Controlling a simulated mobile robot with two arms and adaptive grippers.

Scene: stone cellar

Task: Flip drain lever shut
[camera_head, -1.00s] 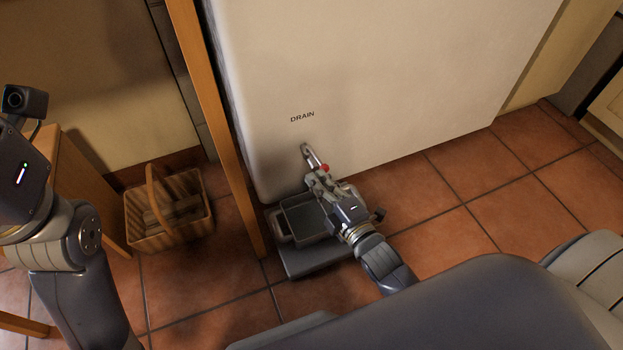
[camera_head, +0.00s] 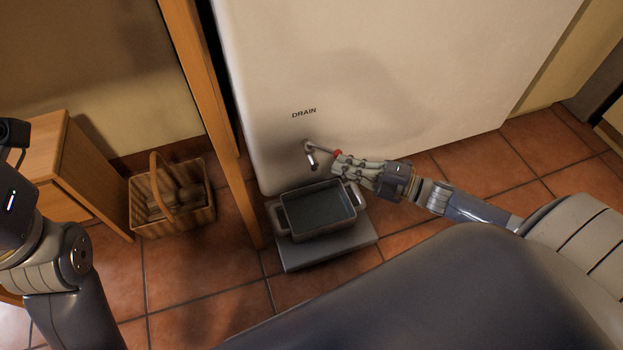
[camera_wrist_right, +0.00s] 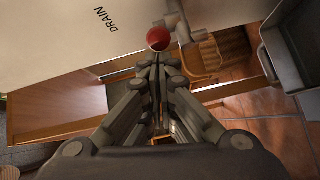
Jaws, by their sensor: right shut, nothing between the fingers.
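The drain tap (camera_head: 311,158) sticks out low on the white panel under the "DRAIN" label. Its lever (camera_head: 322,149) points to the right, roughly sideways across the spout, and ends in a red knob (camera_head: 337,154). My right gripper (camera_head: 340,162) is shut and empty, with its fingertips at the knob from the right. In the right wrist view the red knob (camera_wrist_right: 158,38) sits just beyond the closed fingertips (camera_wrist_right: 155,60); I cannot tell if they touch. My left arm shows at the left edge, but its fingers are out of view.
A grey two-handled pan (camera_head: 285,218) stands on a low grey block (camera_head: 330,255) below the spout. A wooden post (camera_head: 205,90) rises left of the panel. A wicker basket (camera_head: 150,222) and wooden furniture (camera_head: 100,175) are further left. Tiled floor on the right is clear.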

